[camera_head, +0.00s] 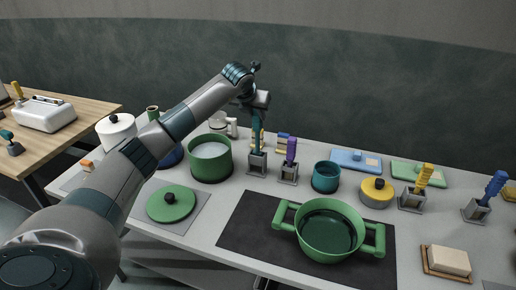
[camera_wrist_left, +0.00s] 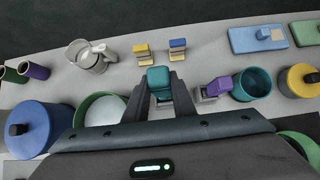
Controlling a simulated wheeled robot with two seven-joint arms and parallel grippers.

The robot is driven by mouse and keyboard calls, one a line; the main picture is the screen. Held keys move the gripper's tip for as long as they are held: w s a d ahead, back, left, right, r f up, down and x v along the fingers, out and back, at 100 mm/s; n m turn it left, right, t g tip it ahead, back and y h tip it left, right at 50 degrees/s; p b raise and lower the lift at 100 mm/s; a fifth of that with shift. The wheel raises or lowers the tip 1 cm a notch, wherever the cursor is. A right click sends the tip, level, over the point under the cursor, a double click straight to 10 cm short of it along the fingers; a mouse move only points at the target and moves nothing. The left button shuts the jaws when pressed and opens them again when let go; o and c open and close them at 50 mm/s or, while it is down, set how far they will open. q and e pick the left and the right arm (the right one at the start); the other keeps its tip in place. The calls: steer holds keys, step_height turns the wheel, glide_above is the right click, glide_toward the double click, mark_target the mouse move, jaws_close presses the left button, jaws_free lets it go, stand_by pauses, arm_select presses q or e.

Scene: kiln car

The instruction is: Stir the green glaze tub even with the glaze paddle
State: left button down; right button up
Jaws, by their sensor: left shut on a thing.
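My left gripper (camera_head: 257,112) is shut on the upright teal handle (camera_head: 257,138) of a tool, which I take as the paddle. Its lower end is hidden in a small grey holder (camera_head: 257,164). The wrist view shows the teal handle (camera_wrist_left: 159,80) between the two fingers. A round green tub (camera_head: 211,170) with pale contents stands just left of the holder. A green two-handled pot (camera_head: 329,240) with a dark green inside sits on a dark mat at the front. I cannot tell from its looks which one is the glaze tub. My right gripper is out of view.
A purple-handled tool (camera_head: 291,150) stands in a holder close right of the gripper, with a teal cup (camera_head: 326,177) beyond it. A green lid (camera_head: 171,203) lies front left. Yellow (camera_head: 423,177) and blue (camera_head: 494,186) tools stand at the right. A white jug (camera_wrist_left: 92,58) stands behind.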

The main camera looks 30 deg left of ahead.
arm_select(q)
steer(key=shift+r, duration=0.3)
steer(key=shift+r+p, duration=0.35)
steer(key=shift+r, duration=0.4)
stand_by(0.5)
steer(key=shift+r, duration=0.15)
steer(key=shift+r+p, duration=0.45)
steer(key=shift+r, duration=1.3)
steer(key=shift+r+p, duration=0.7)
steer(key=shift+r, duration=0.85)
